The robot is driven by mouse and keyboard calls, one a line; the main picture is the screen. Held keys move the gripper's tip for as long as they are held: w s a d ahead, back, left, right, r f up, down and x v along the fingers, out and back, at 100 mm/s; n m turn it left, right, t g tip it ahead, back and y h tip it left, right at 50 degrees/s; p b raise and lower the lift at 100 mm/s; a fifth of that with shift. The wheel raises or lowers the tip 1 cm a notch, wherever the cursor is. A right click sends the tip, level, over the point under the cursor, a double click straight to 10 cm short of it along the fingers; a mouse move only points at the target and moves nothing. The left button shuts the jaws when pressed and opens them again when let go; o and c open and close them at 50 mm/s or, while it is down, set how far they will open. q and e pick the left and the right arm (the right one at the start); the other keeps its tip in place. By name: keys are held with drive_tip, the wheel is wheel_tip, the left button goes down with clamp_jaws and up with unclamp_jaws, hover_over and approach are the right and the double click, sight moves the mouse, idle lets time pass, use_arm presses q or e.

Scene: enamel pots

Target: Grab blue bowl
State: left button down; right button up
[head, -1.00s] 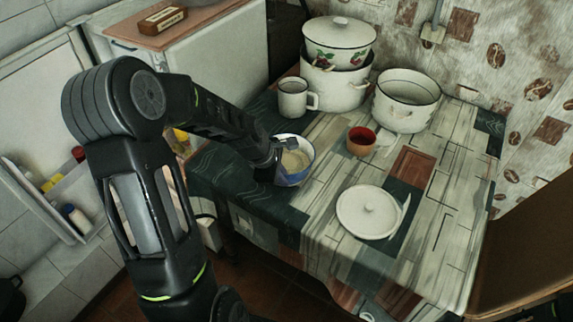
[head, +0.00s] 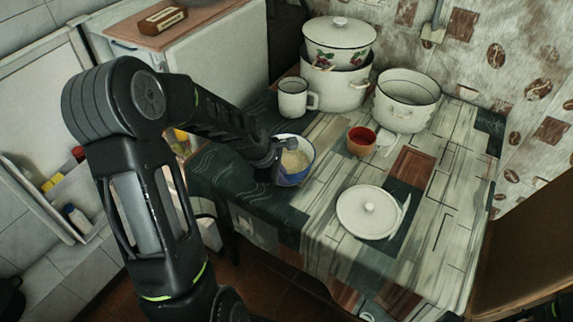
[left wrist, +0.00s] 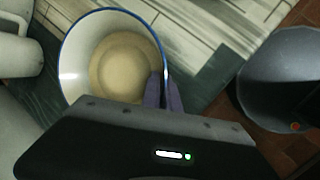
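The blue bowl (head: 301,178), white inside with a blue rim and a beige bottom, stands near the left edge of the table. It also shows in the left wrist view (left wrist: 85,58). My left gripper (head: 277,157) is at the bowl's left side and hides part of it. In the left wrist view its fingers (left wrist: 163,90) are close together at the rim, one inside and one outside, with the bowl's wall between them. The fingertips are partly hidden by the wall and the gripper body.
A red-brown cup (head: 361,142) stands right of the bowl. A white mug (head: 293,99), stacked enamel pots (head: 338,88) and an open white pot (head: 405,105) stand behind. The table's front right is clear.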

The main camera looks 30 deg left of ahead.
use_arm(q)
drive_tip(key=shift+r, duration=0.1)
idle(0.4)
drive_tip(key=shift+w+r, duration=0.1)
drive_tip(key=shift+r, duration=0.4)
wheel_tip(320, 180, up, 9)
idle(0.6)
